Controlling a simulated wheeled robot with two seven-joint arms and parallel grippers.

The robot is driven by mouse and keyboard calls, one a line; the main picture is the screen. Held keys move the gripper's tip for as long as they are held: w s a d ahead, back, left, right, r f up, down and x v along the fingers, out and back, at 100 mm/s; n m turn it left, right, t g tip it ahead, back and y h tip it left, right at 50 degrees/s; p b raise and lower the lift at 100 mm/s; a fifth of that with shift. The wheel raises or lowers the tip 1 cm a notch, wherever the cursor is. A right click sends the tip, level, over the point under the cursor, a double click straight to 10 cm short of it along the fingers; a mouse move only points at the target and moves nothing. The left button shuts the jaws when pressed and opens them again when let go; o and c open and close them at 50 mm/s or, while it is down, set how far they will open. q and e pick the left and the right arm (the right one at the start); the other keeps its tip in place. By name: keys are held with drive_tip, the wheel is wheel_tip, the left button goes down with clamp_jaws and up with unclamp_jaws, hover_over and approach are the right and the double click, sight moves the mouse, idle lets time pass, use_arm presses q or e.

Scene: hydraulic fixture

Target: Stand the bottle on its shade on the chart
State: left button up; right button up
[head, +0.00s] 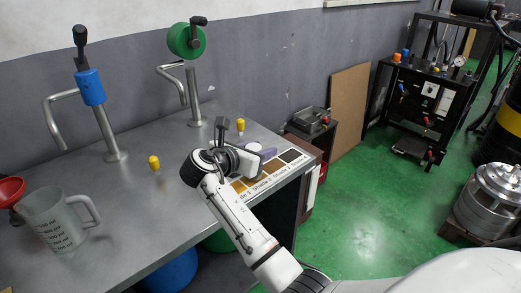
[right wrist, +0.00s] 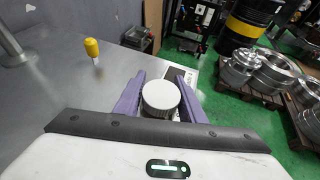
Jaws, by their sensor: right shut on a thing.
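The bottle shows in the right wrist view as a round white-grey cap (right wrist: 160,94) between two purple fingers, with its body mostly hidden below. In the head view only its pale cap (head: 254,146) shows. My right gripper (head: 262,153) is shut on the bottle, over or beside the chart. The chart (head: 282,164) lies at the table's right end and has a row of shades from yellow-amber through brown to near black. My arm covers part of it. I cannot tell whether the bottle touches the chart. My left gripper is not in view.
Two small yellow-topped items (head: 154,162) (head: 240,125) stand on the metal table (head: 125,200). A blue-collared tap (head: 92,88), a green-wheeled tap (head: 187,42), a measuring jug (head: 58,220) and a red funnel (head: 10,190) are at the left and back. Bare tabletop lies left of my gripper.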

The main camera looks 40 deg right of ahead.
drive_tip(key=o, duration=1.2)
drive_tip(key=shift+f, duration=0.2)
drive_tip(key=shift+a+r, duration=0.15)
drive_tip(key=shift+r, duration=0.15)
drive_tip(key=v, duration=1.1)
drive_tip(key=shift+s+a+r, duration=0.2)
drive_tip(key=shift+a, duration=0.05)
